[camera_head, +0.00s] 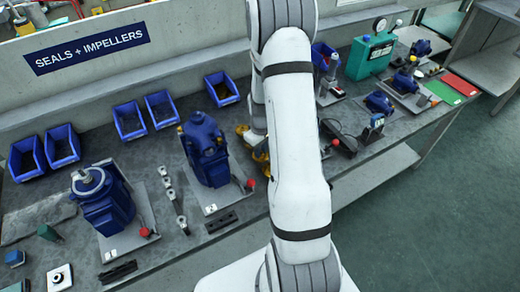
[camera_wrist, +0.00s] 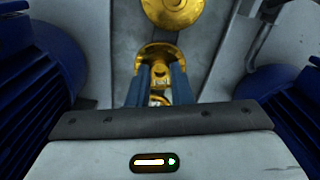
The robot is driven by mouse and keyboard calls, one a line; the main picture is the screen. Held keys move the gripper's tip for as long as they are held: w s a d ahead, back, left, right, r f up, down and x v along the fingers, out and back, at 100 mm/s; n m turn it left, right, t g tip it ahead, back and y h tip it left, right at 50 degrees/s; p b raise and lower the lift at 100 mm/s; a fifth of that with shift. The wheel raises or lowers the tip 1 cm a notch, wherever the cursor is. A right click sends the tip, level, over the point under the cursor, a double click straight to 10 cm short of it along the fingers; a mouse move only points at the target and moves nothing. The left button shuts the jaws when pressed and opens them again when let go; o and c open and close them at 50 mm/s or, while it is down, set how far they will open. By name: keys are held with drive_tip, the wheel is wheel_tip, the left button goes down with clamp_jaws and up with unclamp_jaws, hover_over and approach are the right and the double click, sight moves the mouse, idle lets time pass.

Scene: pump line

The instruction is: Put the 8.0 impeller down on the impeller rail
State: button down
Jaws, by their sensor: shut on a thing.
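My gripper (camera_wrist: 160,84) shows in the wrist view with its two blue fingers shut on a brass impeller (camera_wrist: 152,50). The impeller's round flange lies just past the fingertips, and its hub shows between them. A second brass impeller (camera_wrist: 177,8) is a little farther on, cut by the top edge. In the head view, brass parts (camera_head: 258,158) show beside my arm on the bench, partly hidden by it. My gripper is hidden there. I cannot read any size mark on the impellers, and I cannot clearly make out the impeller rail.
Blue motor housings stand close on the left (camera_wrist: 35,85) and right (camera_wrist: 290,110) in the wrist view. In the head view, a blue pump (camera_head: 205,150) stands left of my arm, and blue bins (camera_head: 130,120) line the back. A teal unit (camera_head: 370,58) stands right.

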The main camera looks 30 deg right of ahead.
drive_tip(key=shift+f, duration=0.15)
drive_tip(key=c, duration=1.2)
unclamp_jaws()
drive_tip(key=shift+c, duration=0.2)
wheel_tip(320, 180, up, 9)
drive_tip(key=p, duration=0.5)
